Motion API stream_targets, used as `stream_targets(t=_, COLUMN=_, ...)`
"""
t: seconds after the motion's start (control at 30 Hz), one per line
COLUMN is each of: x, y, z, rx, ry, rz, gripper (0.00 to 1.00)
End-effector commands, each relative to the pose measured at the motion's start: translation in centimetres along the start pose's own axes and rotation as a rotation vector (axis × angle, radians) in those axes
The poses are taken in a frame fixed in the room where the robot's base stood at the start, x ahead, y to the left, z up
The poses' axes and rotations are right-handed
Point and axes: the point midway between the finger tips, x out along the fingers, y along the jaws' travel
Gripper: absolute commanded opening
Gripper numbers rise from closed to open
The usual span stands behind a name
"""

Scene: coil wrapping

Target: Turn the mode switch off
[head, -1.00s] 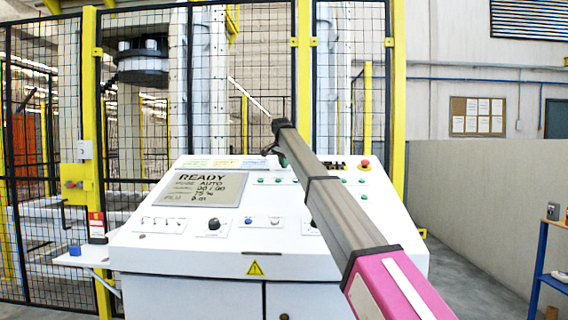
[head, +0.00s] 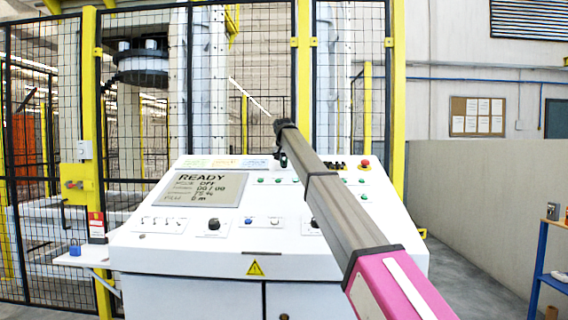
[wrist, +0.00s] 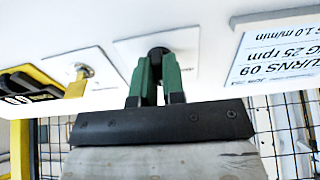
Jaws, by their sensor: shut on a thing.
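The mode switch is a black knob (wrist: 157,51) on a white plate in the wrist view. My gripper (wrist: 159,76) has its two green fingers closed on either side of this knob. In the head view, my gripper (head: 283,159) is at the top edge of the white console (head: 265,261), and the knob is hidden behind it. The console screen (head: 208,190) reads READY, with OFF on the mode line.
Beside the switch, a key (wrist: 77,83) sits in a lock plate with a yellow and black tag. A printed label (wrist: 280,55) is on the other side. A red emergency button (head: 365,163) is at the console's upper right. Mesh fencing stands behind.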

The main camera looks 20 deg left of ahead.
Motion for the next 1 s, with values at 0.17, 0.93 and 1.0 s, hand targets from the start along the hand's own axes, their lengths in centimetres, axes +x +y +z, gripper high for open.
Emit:
stream_targets(t=0.17, x=0.02, y=-0.01, z=0.01, rx=-0.023, ry=0.0, rz=-0.003, gripper=0.0)
stream_targets(t=0.93, x=-0.07, y=-0.01, z=0.0, rx=-0.025, ry=0.0, rz=-0.003, gripper=0.36)
stream_targets(t=1.0, x=-0.3, y=-0.01, z=-0.01, rx=-0.025, ry=0.0, rz=-0.003, gripper=0.36)
